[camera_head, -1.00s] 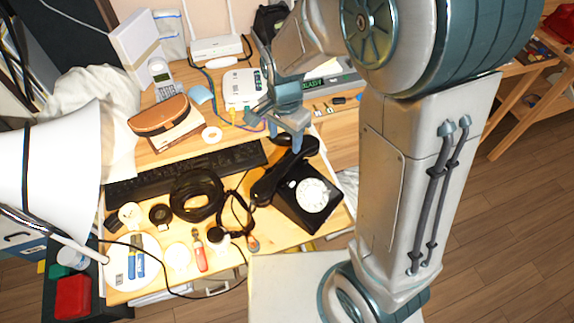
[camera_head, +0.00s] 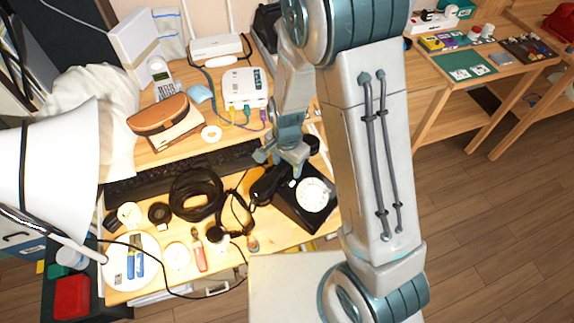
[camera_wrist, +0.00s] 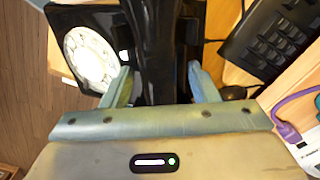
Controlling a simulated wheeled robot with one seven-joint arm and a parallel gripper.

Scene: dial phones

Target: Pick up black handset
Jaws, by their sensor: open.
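The black handset (camera_head: 265,186) rests across the black dial phone (camera_head: 300,215) with its white dial, on the right part of the desk. My gripper (camera_head: 283,160) is over the handset in the head view and hides part of it. In the wrist view the handset (camera_wrist: 158,50) runs between the two open fingers of my gripper (camera_wrist: 163,85), one finger on each side. The white dial (camera_wrist: 90,57) shows left of the handset there. I cannot tell whether the fingers touch the handset.
A black keyboard (camera_head: 150,185) lies left of the phone. A coiled black cable (camera_head: 197,193) and a curly cord lie beside it. A white box (camera_head: 245,88) with coloured cables stands behind. A white lamp (camera_head: 50,165) is at the left. Floor is clear at the right.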

